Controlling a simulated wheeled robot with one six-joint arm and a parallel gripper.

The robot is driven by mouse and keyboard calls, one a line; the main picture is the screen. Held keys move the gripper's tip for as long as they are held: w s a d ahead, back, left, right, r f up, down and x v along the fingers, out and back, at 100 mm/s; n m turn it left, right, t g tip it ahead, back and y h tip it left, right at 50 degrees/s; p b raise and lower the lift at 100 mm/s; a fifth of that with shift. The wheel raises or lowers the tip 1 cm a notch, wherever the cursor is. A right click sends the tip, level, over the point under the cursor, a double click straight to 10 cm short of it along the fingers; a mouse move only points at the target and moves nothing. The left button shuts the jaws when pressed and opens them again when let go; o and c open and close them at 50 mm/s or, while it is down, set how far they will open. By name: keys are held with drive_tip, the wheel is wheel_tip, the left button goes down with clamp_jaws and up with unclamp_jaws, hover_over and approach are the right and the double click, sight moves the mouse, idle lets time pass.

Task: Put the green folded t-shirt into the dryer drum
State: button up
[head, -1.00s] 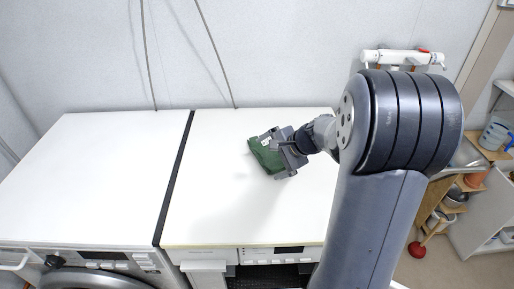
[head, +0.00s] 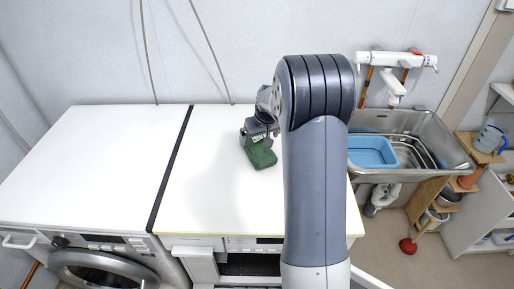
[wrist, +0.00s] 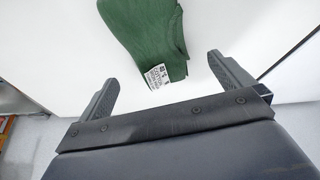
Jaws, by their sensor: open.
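The green folded t-shirt (head: 261,153) lies on the white top of the right-hand machine. It also fills the upper middle of the wrist view (wrist: 150,35), with a white printed label at its near edge. My gripper (head: 258,129) is just behind the shirt in the head view. In the wrist view its two fingers (wrist: 161,66) are spread wide, with the shirt ahead of them and nothing held. A front-loading machine with a round door (head: 103,270) stands at the lower left; I cannot tell whether it is the dryer. No drum interior shows.
The left white top (head: 90,160) is bare, and a dark gap (head: 172,165) divides it from the right one. A metal sink with a blue basin (head: 372,152) stands to the right. Wooden shelves (head: 432,212) and a red plunger (head: 407,246) are farther right.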

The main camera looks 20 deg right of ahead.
sight(258, 144)
drive_tip(key=shift+p+x, duration=0.9)
drive_tip(key=shift+x, duration=2.15)
drive_tip(key=shift+d, duration=0.1)
